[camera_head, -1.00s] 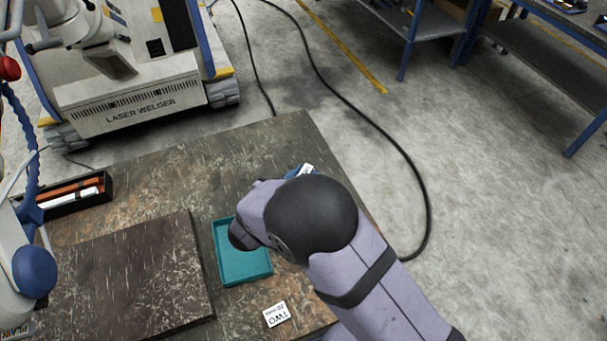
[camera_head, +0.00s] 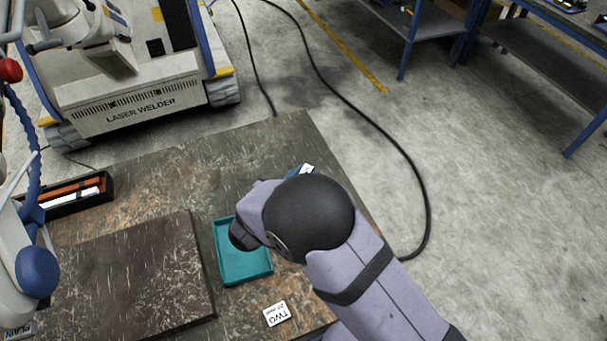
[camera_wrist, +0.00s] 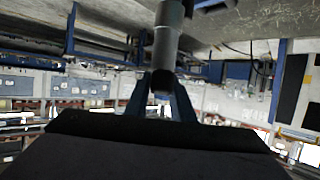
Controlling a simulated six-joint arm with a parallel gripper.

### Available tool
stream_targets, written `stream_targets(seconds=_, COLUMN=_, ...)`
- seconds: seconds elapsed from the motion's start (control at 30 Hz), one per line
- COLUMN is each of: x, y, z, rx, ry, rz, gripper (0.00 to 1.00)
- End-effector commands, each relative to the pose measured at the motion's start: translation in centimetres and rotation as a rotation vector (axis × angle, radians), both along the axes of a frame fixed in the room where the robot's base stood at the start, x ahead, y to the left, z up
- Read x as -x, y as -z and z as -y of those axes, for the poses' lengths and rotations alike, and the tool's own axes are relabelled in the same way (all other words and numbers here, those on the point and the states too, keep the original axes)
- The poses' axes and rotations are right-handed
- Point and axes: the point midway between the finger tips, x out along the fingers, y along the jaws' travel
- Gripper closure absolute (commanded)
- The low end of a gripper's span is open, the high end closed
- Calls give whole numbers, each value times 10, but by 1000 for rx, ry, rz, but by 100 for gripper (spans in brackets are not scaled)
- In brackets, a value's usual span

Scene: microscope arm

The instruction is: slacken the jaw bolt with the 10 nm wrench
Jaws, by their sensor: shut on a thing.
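In the wrist view, my gripper (camera_wrist: 161,97) has its two dark blue fingers shut on a grey, rod-shaped tool (camera_wrist: 167,45). It may be the wrench, but no marking on it is readable. The tool runs up out of that view, and its dark lower end lies between the fingers. In the head view my own arm hides the gripper and the tool. I cannot make out the jaw bolt in either view.
A teal tray (camera_head: 233,281) with no contents showing lies beside a dark raised slab (camera_head: 130,275). A label card (camera_head: 276,313) reads "TWO". A black box (camera_head: 78,208) holds orange and white items. White-and-blue equipment (camera_head: 36,272) stands at left. A laser welder (camera_head: 140,103) stands behind.

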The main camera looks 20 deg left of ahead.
Motion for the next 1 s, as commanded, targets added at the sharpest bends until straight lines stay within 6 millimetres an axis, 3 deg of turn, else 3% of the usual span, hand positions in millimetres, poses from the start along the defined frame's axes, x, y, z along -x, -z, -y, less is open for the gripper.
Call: stream_targets(seconds=1.0, x=0, y=14, z=0, rx=0, ry=0, rz=3, gripper=100)
